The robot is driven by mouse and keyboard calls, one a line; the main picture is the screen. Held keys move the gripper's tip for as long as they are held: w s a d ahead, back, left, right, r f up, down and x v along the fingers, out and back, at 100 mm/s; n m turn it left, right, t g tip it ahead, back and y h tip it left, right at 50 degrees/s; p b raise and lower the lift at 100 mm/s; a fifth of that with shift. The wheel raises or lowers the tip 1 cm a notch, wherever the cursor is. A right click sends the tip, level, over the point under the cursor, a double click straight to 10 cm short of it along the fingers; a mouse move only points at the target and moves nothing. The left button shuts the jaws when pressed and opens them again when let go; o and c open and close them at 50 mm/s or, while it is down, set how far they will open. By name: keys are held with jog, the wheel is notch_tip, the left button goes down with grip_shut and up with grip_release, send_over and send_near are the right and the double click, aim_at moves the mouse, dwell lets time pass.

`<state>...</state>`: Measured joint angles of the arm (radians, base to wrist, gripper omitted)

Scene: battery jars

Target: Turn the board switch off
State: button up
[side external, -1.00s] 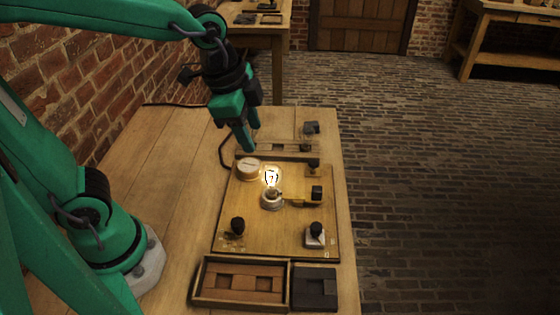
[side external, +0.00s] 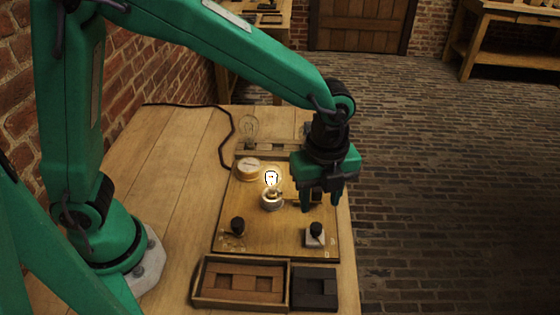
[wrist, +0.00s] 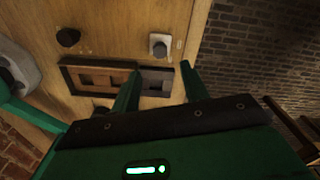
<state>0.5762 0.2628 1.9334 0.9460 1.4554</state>
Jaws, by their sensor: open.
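The wooden board (side external: 265,235) lies on the table with a lit bulb (side external: 271,179) in a round socket near its middle. My gripper (side external: 322,207) is over the board's right edge, just right of the bulb, fingers pointing down and apart. It covers the spot where a brass lever with a black handle showed earlier; that piece, apparently the switch, is now mostly hidden. In the wrist view my open fingers (wrist: 160,70) hold nothing, and I cannot see the lever there.
Black knobs stand at the board's front left (side external: 237,226) and front right (side external: 316,229), the latter on a pale block. A wooden tray (side external: 240,301) and dark tray (side external: 316,303) lie in front. An unlit clear bulb (side external: 248,129) and a round dial (side external: 249,168) are behind.

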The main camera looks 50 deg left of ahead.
aim_at(316, 226)
jog(key=shift+f, duration=3.9)
grip_shut()
